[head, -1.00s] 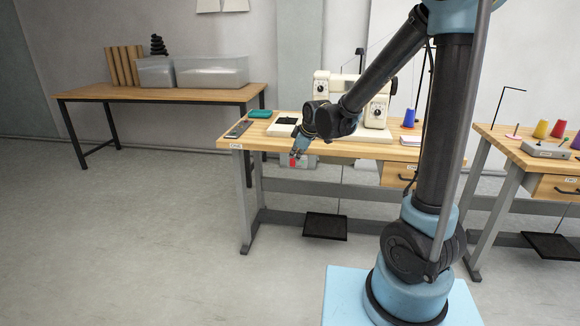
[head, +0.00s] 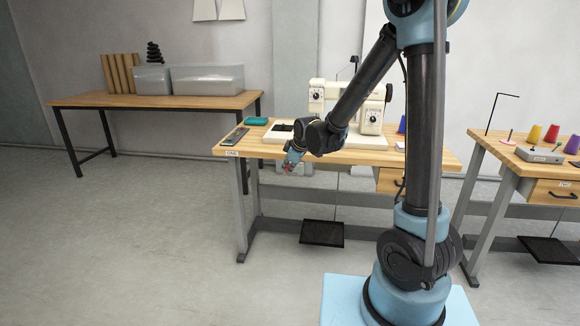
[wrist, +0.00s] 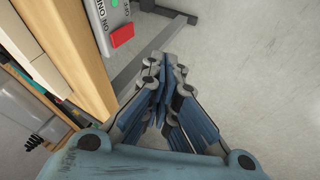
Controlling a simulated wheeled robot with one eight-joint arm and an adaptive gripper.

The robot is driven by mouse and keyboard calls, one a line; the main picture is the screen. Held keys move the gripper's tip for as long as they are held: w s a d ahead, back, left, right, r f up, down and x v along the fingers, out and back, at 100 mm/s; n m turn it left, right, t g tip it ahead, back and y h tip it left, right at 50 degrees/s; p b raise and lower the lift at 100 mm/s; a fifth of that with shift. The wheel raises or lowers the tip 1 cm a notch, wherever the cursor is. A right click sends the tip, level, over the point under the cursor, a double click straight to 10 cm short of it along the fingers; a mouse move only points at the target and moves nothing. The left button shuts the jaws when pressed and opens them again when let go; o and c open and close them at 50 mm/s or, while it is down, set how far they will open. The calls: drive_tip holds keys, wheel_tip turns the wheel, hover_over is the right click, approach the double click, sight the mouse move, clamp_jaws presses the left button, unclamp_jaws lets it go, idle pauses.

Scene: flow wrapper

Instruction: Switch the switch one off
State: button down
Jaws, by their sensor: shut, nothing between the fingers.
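The switch box (wrist: 111,17) is grey and sits under the front edge of the wooden table, at the top left of the wrist view. Its red button (wrist: 120,35) is nearest to me, and part of a green button (wrist: 114,3) shows at the frame's top edge. My gripper (wrist: 168,60) is shut and empty, its fingertips apart from the red button, below and right of it in the picture. In the head view my gripper (head: 290,163) is at the table's front edge and hides most of the switch box.
The sewing table (head: 350,154) carries a white sewing machine (head: 318,97), a teal box (head: 256,121) and a dark tray of small items. A foot pedal (head: 322,232) lies under it. Another table stands at right, and one with clear bins at back left. Open floor lies left.

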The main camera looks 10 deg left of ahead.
sight(286, 171)
drive_tip(key=shift+w+a+f, duration=0.35)
drive_tip(key=shift+w+f, duration=0.55)
drive_tip(key=shift+w, duration=0.2)
drive_tip(key=shift+w+a+f, duration=0.3)
drive_tip(key=shift+w+f, duration=0.55)
drive_tip(key=shift+w, duration=0.2)
drive_tip(key=shift+w+a+f, duration=0.35)
drive_tip(key=shift+w+f, duration=0.55)
drive_tip(key=shift+w, duration=0.2)
drive_tip(key=shift+w+f+t, duration=0.15)
drive_tip(key=shift+w+t, duration=0.1)
drive_tip(key=shift+t, duration=0.15)
